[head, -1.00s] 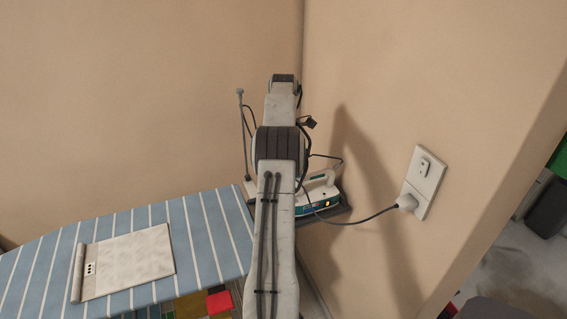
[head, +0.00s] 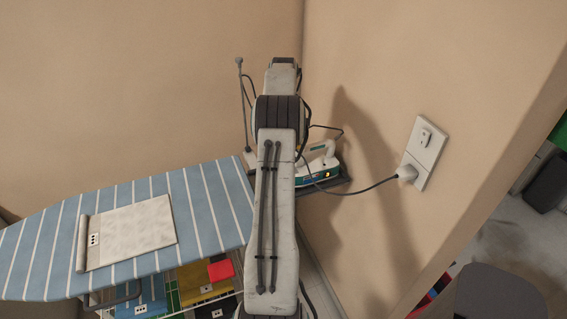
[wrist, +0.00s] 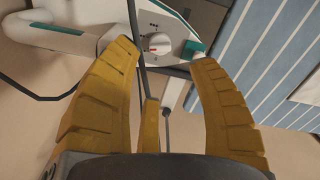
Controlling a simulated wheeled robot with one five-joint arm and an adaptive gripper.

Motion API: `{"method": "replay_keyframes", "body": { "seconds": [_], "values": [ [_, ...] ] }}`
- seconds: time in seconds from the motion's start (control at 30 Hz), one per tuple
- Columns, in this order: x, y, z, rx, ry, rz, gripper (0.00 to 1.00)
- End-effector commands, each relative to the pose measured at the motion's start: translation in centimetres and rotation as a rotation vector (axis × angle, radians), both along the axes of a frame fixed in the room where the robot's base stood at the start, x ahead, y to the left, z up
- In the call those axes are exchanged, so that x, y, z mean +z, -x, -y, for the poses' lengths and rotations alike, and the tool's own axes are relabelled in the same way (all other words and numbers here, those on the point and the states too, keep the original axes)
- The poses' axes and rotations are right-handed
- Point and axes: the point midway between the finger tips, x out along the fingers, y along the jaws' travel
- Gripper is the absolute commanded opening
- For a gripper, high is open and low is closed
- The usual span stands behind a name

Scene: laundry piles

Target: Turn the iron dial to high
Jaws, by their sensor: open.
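The iron is white and teal. In the head view the iron (head: 327,168) rests at the right end of the ironing board, partly hidden behind my arm. A small orange light shows on its side. In the wrist view the iron (wrist: 88,28) lies at the top. Its dial (wrist: 157,43), a round light knob with a red mark, sits just beyond my fingertips, between them. The dial setting cannot be read. My gripper (wrist: 164,52) is open with its yellow fingers spread and nothing between the tips at the dial. In the head view my arm hides the gripper.
A cord runs from the iron to the wall outlet (head: 424,155). A thin grey rod (head: 243,105) stands behind the board and crosses the wrist view. Walls close in behind and right.

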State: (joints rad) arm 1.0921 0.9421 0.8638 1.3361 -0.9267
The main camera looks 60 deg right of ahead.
Motion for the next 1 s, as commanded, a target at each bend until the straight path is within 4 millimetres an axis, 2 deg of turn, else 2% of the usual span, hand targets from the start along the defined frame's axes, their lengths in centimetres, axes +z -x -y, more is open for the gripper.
{"method": "replay_keyframes", "body": {
  "seconds": [0.2, 0.37, 0.8, 1.0],
  "values": [
    [-0.5, 0.0, 0.0, -0.174, 0.000, 0.000, 0.54],
    [-1.0, 0.0, -0.1, -0.223, -0.001, -0.001, 0.54],
    [-6.0, 0.0, -0.1, -0.229, -0.002, -0.002, 0.54],
    [-7.5, 0.0, -0.1, -0.228, -0.001, -0.001, 0.54]
  ]
}}
